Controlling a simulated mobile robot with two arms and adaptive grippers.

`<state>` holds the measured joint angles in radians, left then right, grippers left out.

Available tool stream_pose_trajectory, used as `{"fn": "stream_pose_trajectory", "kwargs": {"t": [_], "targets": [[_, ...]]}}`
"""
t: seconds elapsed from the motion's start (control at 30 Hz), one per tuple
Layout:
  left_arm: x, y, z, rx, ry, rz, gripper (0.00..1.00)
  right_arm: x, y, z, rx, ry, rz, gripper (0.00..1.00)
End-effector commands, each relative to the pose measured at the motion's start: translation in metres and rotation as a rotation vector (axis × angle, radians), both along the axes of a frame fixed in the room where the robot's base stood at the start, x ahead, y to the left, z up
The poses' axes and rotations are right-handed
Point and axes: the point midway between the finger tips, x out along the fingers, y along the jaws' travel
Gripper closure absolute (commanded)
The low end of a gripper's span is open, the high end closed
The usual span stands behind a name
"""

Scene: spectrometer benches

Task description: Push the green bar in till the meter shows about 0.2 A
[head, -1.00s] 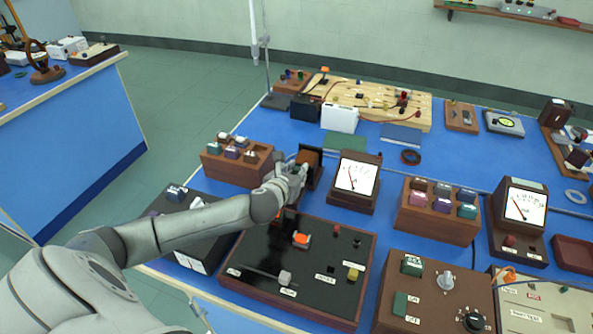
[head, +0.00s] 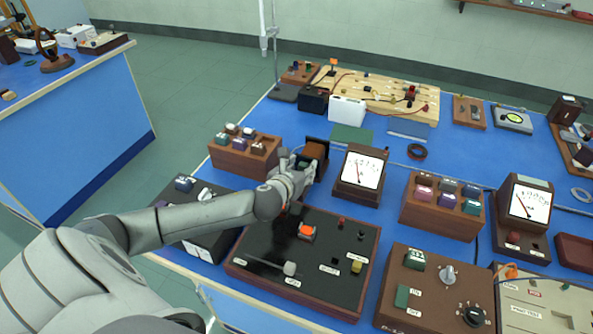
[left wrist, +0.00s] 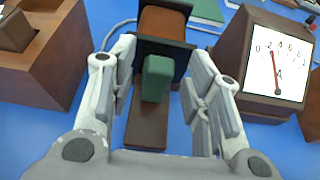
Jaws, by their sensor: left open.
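The green bar (left wrist: 157,78) sticks out of the near end of a copper-coloured coil (left wrist: 162,24) on a brown base (left wrist: 150,125). Its far end is hidden inside the coil. My left gripper (left wrist: 162,70) is open, with one finger on each side of the bar and a gap on both sides. In the head view my left gripper (head: 292,172) is at the near side of the coil (head: 315,151) and hides the bar. The meter (left wrist: 276,64) stands right of the coil, its needle close to the 0.2 mark. It also shows in the head view (head: 361,170). My right gripper is out of view.
A wooden block with several small pieces (head: 232,163) stands left of the coil. A black panel with a brown frame (head: 330,262) lies in front of it. A green plate (head: 351,136) and a white box (head: 347,109) are behind.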

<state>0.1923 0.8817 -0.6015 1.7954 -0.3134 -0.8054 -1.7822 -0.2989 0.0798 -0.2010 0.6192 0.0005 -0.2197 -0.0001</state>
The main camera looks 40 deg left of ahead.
Motion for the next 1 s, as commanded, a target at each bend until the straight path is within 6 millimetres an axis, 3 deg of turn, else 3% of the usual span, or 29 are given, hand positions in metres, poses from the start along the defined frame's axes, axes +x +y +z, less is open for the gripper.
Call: {"fn": "stream_pose_trajectory", "kwargs": {"t": [0.17,0.7,1.0], "targets": [[-0.015,-0.004,0.006,0.002,0.0,-0.003,0.55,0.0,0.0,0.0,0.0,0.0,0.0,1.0],[-0.092,-0.022,0.039,0.002,0.001,-0.002,0.55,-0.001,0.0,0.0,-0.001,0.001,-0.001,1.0],[-0.106,-0.025,0.046,0.0,-0.001,0.0,0.55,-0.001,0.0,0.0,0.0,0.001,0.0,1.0]]}}
